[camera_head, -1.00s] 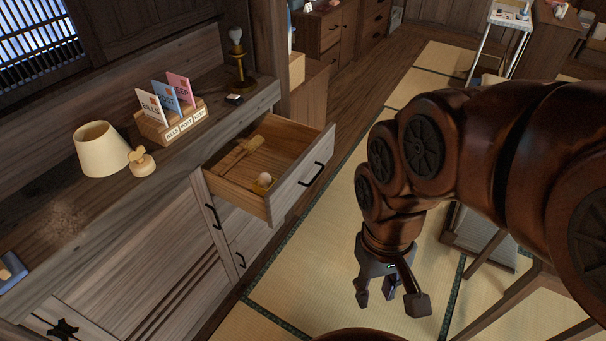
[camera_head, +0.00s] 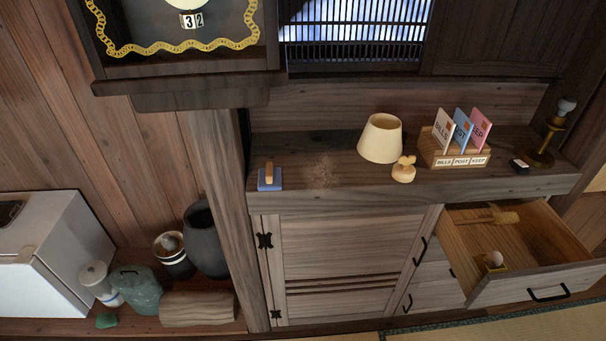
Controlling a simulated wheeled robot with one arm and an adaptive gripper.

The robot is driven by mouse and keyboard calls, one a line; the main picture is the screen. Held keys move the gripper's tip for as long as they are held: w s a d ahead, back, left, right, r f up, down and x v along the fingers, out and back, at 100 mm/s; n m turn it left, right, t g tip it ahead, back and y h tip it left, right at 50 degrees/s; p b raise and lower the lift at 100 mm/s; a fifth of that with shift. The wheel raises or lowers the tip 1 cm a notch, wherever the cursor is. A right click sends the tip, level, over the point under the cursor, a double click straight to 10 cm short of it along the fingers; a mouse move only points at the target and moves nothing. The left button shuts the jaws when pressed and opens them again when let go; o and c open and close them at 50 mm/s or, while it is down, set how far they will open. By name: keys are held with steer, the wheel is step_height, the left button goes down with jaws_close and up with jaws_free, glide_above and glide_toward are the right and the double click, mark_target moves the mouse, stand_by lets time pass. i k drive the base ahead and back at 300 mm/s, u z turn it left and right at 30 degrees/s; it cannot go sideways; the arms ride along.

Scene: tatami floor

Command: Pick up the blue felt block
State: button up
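A small blue block (camera_head: 269,181) with a tan wooden piece standing up on it rests near the left end of the wooden cabinet top (camera_head: 340,190). It is close to the front edge, with a pale dusty patch to its right. It is the only blue block I can make out; whether it is felt I cannot tell. My gripper is out of view, so its state and distance to the block are not shown.
A cream lamp (camera_head: 380,138), a small wooden figure (camera_head: 403,170) and a letter rack (camera_head: 457,155) stand farther right. An open drawer (camera_head: 535,288) juts out below, holding a mallet. A wooden post (camera_head: 222,190) rises left of the cabinet; jars stand beyond it.

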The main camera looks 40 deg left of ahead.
mark_target(270, 177)
steer(key=u, duration=4.4)
steer(key=k, duration=0.8)
steer(key=z, duration=1.1)
steer(key=i, duration=0.5)
